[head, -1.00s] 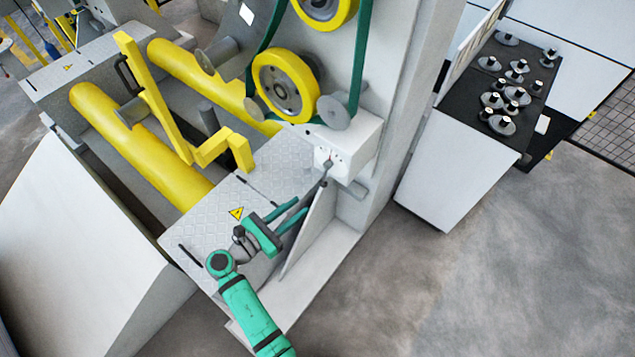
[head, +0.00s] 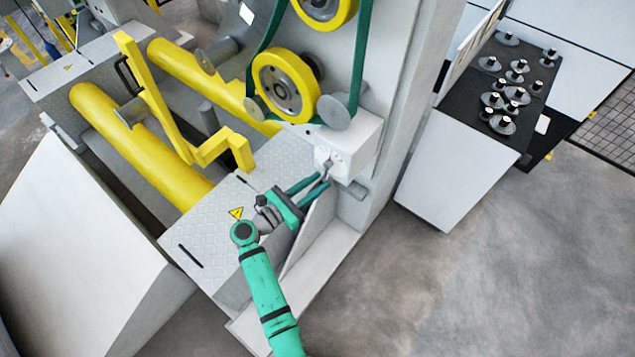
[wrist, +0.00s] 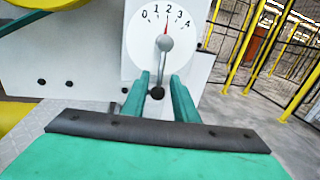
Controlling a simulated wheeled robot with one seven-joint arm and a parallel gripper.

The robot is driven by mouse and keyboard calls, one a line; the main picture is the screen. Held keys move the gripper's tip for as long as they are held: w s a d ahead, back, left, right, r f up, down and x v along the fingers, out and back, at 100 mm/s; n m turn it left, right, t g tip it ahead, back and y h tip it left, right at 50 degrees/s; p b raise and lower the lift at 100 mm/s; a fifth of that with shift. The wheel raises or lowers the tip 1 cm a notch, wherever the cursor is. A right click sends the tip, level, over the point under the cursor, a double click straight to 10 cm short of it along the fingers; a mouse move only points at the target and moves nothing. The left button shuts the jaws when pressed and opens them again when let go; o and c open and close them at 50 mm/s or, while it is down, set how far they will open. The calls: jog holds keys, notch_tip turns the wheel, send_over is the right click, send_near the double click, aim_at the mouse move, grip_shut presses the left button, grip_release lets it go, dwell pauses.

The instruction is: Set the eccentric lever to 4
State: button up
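The eccentric lever (wrist: 162,68) hangs down from a round white dial (wrist: 140,40) numbered 0 to 4 in the wrist view. Its red pointer (wrist: 167,22) stands at about 2. The lever ends in a black knob (wrist: 157,92). My gripper (wrist: 160,76) is open, with one green finger on each side of the lever and knob. Gaps show between the fingers and the lever. In the head view my gripper (head: 322,179) reaches up to the white dial box (head: 352,145); the lever is small and partly hidden there.
A yellow roller (head: 284,84) with a green belt sits above the dial box. A thin upright panel (head: 312,228) stands close beside my gripper. Open floor lies to the right.

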jog(key=shift+w+d, duration=0.2)
grip_shut()
dwell(1.4)
